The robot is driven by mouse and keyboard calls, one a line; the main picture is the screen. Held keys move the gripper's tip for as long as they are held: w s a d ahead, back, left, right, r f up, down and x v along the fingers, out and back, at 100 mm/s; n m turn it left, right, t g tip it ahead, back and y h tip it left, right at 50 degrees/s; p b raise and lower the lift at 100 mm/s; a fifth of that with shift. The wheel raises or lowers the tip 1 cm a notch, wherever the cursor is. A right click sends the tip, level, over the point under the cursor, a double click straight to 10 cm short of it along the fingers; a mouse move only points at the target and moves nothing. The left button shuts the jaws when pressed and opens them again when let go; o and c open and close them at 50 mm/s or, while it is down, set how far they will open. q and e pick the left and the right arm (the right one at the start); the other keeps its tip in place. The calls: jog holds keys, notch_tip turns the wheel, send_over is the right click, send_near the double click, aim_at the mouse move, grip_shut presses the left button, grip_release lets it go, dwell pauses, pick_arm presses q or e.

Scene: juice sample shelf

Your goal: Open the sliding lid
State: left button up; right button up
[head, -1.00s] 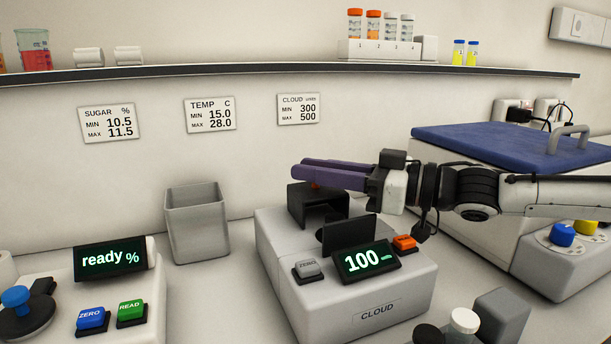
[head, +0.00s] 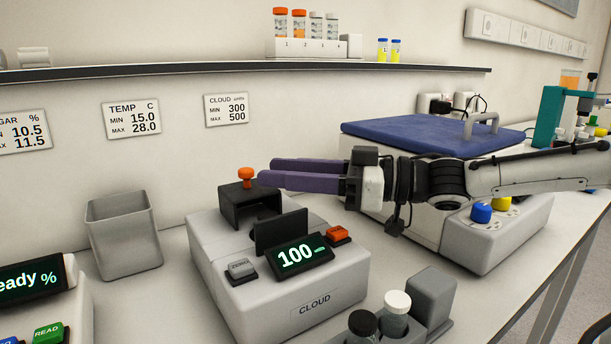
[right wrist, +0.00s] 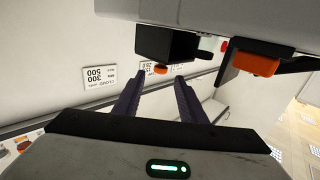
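The cloud meter (head: 300,322) stands on the bench and its display reads 100. A black hood (head: 236,210) with an orange knob (head: 246,175) on top sits at its back; it looks like the sliding lid. The hood also shows in the right wrist view (right wrist: 170,42), with the knob (right wrist: 160,69) seen inverted. My right gripper (head: 262,174) is open and empty, its purple fingers pointing left. The fingertips are close to the knob, just right of it in the head view. In the wrist view the knob lies ahead, between the lines of the fingers (right wrist: 158,82). My left gripper is out of view.
A grey bin (head: 125,240) stands left of the meter. A box with a blue lid and handle (head: 430,135) stands behind my right arm. Capped vials (head: 396,305) stand in front. A shelf (head: 250,72) with sample tubes runs along the wall above.

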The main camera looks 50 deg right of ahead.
jog(key=shift+v, duration=1.9)
